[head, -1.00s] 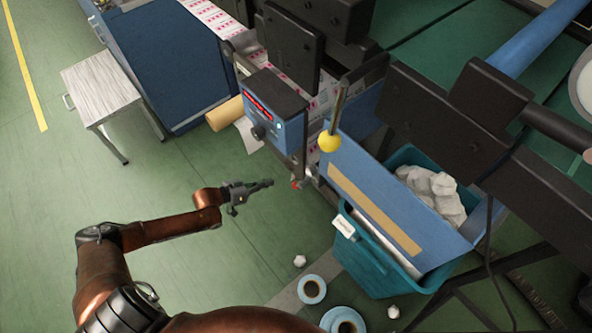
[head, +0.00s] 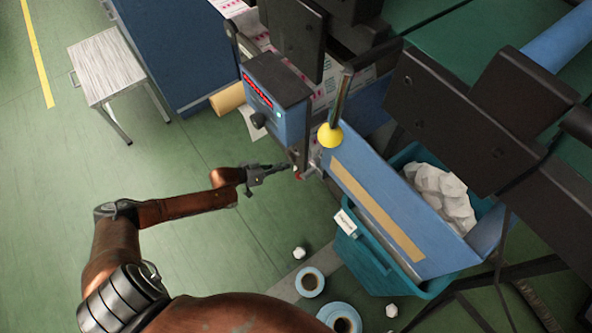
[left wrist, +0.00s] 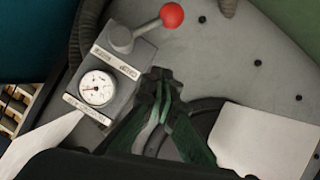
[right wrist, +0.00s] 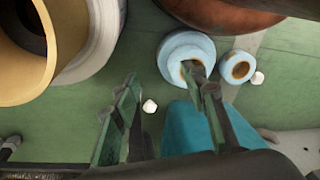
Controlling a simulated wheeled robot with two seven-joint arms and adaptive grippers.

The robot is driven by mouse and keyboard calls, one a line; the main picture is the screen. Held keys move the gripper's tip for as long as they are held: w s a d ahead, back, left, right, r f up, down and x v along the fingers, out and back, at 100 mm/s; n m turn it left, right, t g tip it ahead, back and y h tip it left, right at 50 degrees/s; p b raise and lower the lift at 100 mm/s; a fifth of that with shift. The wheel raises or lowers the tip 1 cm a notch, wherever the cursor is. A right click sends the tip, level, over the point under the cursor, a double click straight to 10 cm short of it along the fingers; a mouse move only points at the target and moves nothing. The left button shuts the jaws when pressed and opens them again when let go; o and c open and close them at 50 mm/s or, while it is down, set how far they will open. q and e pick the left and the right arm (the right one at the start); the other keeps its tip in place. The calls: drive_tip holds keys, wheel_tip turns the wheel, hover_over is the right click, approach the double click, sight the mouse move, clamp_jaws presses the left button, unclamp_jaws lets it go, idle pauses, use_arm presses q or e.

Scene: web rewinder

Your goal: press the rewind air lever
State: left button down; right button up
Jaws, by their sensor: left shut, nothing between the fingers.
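The air lever has a red ball knob (left wrist: 171,15) on a short metal arm. It stands on a grey valve box (left wrist: 125,62) with a round pressure gauge (left wrist: 97,87); the label print is hard to read. In the head view only a small red spot (head: 298,174) shows there, just beyond my left gripper (head: 287,167). In the left wrist view my left gripper (left wrist: 163,85) is shut and empty, below and apart from the red knob. My right gripper (right wrist: 165,88) is open and empty in the right wrist view, over the floor and a teal bin.
A yellow-ball lever (head: 330,135) stands beside the blue control box (head: 276,100). A blue sloped panel (head: 385,205) and teal bin (head: 365,262) with white scraps lie to the right. Blue-rimmed rolls (head: 310,282) lie on the floor. Open green floor lies left.

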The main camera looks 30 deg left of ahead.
sight(301, 176)
use_arm(q)
drive_tip(key=w+d+f+b, duration=0.2)
drive_tip(key=d+f+b, duration=0.1)
drive_tip(key=f, duration=0.2)
drive_tip(key=shift+w+f+b, duration=0.3)
drive_tip(key=shift+w, duration=0.1)
use_arm(e)
drive_tip(key=w+a+f+t+y, duration=0.1)
drive_tip(key=w+a+f+t, duration=0.2)
drive_tip(key=w+a+f, duration=0.2)
drive_tip(key=shift+w+f+t+y, duration=0.3)
drive_tip(key=shift+w+f, duration=0.4)
drive_tip(key=shift+f, duration=0.25)
drive_tip(key=shift+s, duration=0.1)
